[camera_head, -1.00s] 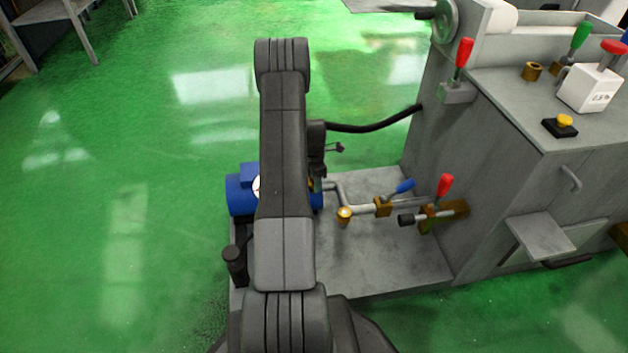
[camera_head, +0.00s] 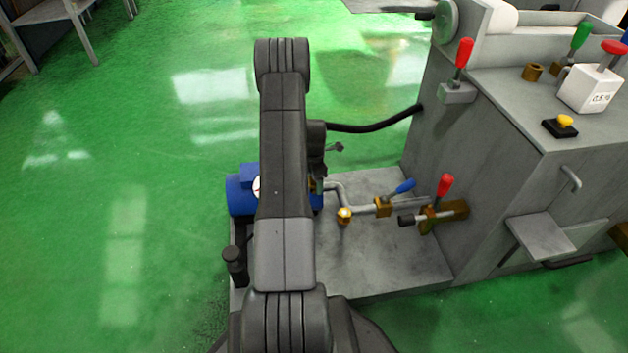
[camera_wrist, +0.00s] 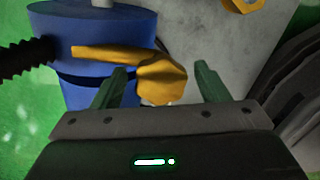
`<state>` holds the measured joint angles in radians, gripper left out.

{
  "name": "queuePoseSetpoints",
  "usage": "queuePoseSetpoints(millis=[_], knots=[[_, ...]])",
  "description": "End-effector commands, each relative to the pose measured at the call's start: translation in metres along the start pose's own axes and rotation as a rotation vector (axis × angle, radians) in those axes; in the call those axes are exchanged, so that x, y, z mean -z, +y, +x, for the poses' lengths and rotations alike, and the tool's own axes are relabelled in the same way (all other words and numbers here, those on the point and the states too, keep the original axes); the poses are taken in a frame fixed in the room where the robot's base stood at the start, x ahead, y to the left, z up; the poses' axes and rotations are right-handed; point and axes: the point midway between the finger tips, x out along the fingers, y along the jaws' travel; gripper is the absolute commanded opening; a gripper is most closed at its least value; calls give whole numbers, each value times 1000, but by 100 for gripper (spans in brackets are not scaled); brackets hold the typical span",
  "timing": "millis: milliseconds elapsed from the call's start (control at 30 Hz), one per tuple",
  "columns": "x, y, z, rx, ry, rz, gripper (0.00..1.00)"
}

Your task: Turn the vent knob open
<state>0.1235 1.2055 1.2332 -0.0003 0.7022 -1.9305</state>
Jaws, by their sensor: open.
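In the wrist view my gripper (camera_wrist: 160,70) is open, with one dark green finger on each side. A yellow-brass knob-like fitting (camera_wrist: 163,72) shows between the fingers, with a flat arm reaching left over a blue cylinder (camera_wrist: 105,25). I cannot tell for sure that this fitting is the vent knob, nor whether a finger touches it. A pale round part shows just below it. In the head view my arm hides the fitting and most of my gripper; the blue motor-like body (camera_head: 240,192) shows beside the arm.
Right of my arm are a pipe with a brass fitting (camera_head: 344,214), a blue-handled valve (camera_head: 402,187) and a red-handled valve (camera_head: 444,186). They sit above a grey base plate (camera_head: 375,270) beside the machine cabinet (camera_head: 500,185). A black hose (camera_head: 375,124) crosses behind. Green floor is clear at left.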

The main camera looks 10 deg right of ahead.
Motion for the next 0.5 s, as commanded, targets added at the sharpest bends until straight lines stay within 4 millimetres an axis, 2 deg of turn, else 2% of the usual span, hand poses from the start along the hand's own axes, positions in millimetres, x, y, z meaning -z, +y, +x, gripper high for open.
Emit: queuePoseSetpoints(millis=[167,500], knots=[[0,0,-12,-1,0,1,68],[0,1,-87,-3,-1,0,68]])
